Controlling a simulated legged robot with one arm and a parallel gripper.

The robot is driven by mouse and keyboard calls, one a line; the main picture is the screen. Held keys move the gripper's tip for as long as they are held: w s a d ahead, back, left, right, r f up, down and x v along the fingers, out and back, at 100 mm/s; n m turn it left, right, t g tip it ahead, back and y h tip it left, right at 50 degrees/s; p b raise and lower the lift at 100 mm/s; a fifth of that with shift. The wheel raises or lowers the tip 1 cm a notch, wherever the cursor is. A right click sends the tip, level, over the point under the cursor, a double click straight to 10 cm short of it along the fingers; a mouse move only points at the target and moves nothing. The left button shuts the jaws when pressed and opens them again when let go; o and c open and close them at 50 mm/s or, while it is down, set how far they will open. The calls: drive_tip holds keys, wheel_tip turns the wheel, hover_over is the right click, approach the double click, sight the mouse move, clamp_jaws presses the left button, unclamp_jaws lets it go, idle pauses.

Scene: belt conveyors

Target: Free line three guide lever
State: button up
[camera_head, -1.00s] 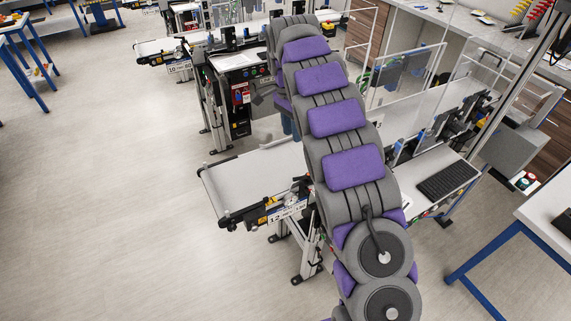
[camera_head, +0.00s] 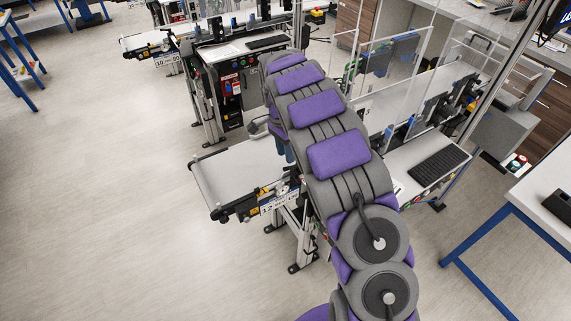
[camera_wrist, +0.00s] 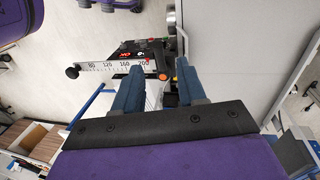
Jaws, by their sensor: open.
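My gripper (camera_wrist: 160,68) is open in the wrist view, with its two blue fingers apart and nothing held. Beyond the fingertips is a guide assembly with a white scale (camera_wrist: 105,67) marked 80 to 200, a black knob (camera_wrist: 72,72) at its left end and a black-and-red block (camera_wrist: 142,48) behind it. I cannot tell for certain which part is the lever; the fingers hide some of the assembly. In the head view my arm covers much of the conveyor labelled 12 (camera_head: 228,172), and blue finger parts (camera_head: 285,147) show beside it.
Another conveyor, labelled 10 (camera_head: 150,42), stands at the far left back. A keyboard (camera_head: 437,166) lies on a shelf at the right, near clear guard panels (camera_head: 395,55). A blue-legged table (camera_head: 545,200) is at the right.

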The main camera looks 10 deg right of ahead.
sight(290, 167)
drive_tip(key=f, duration=0.2)
drive_tip(key=d+f, duration=0.1)
drive_tip(key=f, duration=0.1)
drive_tip(key=shift+s, duration=0.4)
drive_tip(key=shift+a+f, duration=0.35)
drive_tip(key=shift+f, duration=0.2)
drive_tip(key=shift+s+a+f, duration=0.1)
drive_tip(key=shift+a, duration=0.25)
drive_tip(key=shift+d, duration=0.5)
drive_tip(key=c, duration=0.4)
drive_tip(key=shift+d, duration=0.1)
drive_tip(key=shift+c, duration=1.3)
clamp_jaws()
